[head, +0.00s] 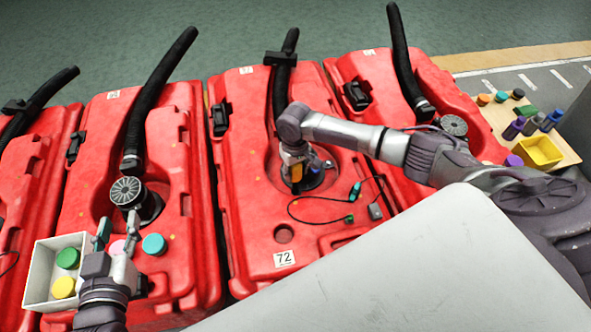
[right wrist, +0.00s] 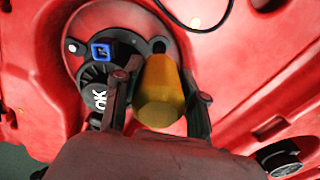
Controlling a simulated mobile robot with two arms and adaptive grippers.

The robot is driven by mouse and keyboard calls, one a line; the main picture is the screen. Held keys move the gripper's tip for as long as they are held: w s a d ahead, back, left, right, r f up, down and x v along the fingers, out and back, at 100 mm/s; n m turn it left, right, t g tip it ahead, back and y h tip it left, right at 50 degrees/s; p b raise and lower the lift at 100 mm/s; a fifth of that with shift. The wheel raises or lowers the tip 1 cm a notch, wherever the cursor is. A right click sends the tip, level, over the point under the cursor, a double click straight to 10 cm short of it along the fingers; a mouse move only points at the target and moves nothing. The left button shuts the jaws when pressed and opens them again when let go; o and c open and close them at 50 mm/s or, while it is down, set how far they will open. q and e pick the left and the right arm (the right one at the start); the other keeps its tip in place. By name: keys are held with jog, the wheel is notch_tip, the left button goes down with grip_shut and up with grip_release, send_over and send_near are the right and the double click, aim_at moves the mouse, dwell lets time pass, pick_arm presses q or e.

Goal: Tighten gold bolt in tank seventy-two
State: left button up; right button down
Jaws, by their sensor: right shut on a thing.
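Tank seventy-two (head: 240,215) is the red tank in the middle of the head view, with a "72" label (head: 284,258) near its front. My right gripper (head: 291,176) reaches down into its round recess. In the right wrist view my right gripper (right wrist: 160,98) is shut on the gold bolt (right wrist: 160,92), a yellow-gold piece between its fingers. The bolt's lower end is hidden, so I cannot tell how it sits in the fitting. My left gripper (head: 118,232) is open over the front of the tank to the left.
A thin cable with a teal plug (head: 355,191) lies on the tank. A white box (head: 38,285) holds green and yellow lids. A yellow bin (head: 540,152) stands right.

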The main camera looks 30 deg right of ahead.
pick_arm(q)
jog(key=shift+s+a+f, duration=0.1)
jog(key=shift+s+f, duration=0.1)
jog(key=shift+f, duration=0.15)
pick_arm(e)
jog(key=shift+r+p, duration=0.3)
jog(key=shift+p, duration=0.05)
jog(key=shift+r+p, duration=0.3)
jog(key=shift+p, duration=0.1)
jog(key=shift+r+p, duration=0.3)
jog(key=shift+p, duration=0.05)
jog(key=shift+r+p, duration=0.2)
jog(key=shift+p, duration=0.1)
jog(key=shift+r+p, duration=1.3)
jog(key=shift+p, duration=0.2)
pick_arm(q)
jog(key=s+a+f+g+y, duration=0.1)
jog(key=s+a+f+g, duration=0.1)
jog(key=s+f+g, duration=0.2)
jog(key=s+a+f+g+y, duration=0.2)
jog(key=s+a+f+g, duration=0.1)
jog(key=s+g, duration=0.4)
jog(key=shift+s+a+f+n, duration=0.2)
jog(key=shift+s+f+n, duration=0.15)
jog(key=shift+s, duration=1.45)
pick_arm(e)
jog(key=shift+r, duration=0.15)
